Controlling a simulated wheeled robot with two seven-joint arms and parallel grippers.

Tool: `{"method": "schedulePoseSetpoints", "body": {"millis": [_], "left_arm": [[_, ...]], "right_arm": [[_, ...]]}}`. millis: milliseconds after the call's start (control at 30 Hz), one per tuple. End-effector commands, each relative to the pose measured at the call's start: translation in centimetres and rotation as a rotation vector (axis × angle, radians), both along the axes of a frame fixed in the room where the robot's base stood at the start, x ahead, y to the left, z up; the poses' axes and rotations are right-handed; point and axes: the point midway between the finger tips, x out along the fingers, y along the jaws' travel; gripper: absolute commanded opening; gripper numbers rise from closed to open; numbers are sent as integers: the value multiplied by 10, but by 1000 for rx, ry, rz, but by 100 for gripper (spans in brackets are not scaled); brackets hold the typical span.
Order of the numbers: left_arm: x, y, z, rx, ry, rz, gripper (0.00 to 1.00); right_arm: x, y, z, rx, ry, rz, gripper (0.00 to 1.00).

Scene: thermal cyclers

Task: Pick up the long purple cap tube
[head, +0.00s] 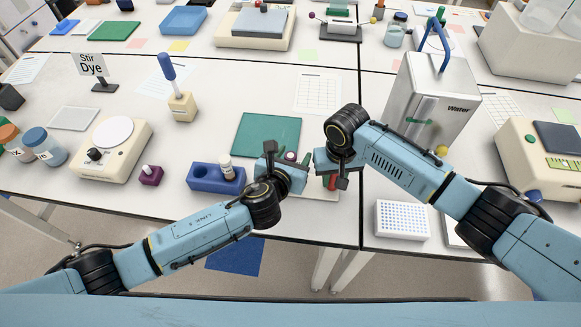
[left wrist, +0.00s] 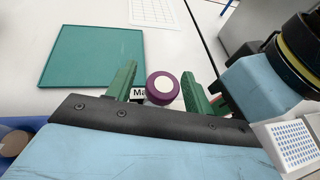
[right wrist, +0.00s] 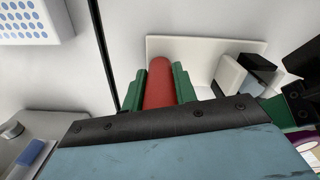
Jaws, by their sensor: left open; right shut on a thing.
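The tube with the purple cap (head: 291,156) stands near the front of the table, partly hidden by my left gripper. In the left wrist view its round purple cap (left wrist: 163,88) with a pale top shows between the two green fingers. My left gripper (head: 285,163) is open around it, with gaps at the sides. My right gripper (head: 333,177) is shut on a red cylinder (right wrist: 159,83), seen between its fingers in the right wrist view. The purple tube's lower part and how long it is are hidden.
A blue rack (head: 204,178) holding a white-capped tube stands left of my left gripper. A green mat (head: 266,133) lies behind. A white plate with blue dots (head: 402,220) and a metal water container (head: 425,98) are right. My two grippers are close together.

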Motion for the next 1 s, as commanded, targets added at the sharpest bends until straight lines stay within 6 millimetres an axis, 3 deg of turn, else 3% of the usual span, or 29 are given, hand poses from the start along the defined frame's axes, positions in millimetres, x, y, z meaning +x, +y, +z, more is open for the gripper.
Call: {"method": "schedulePoseSetpoints", "body": {"millis": [200,567,833,1000], "left_arm": [[1,0,0,0,0,1,52],[0,0,0,1,0,1,5],[1,0,3,1,-2,1,4],[1,0,25,-2,-5,0,4]], "right_arm": [[0,0,0,1,-1,0,2],[0,0,0,1,-1,0,2],[0,0,0,1,-1,0,2],[0,0,0,0,-1,0,2]]}}
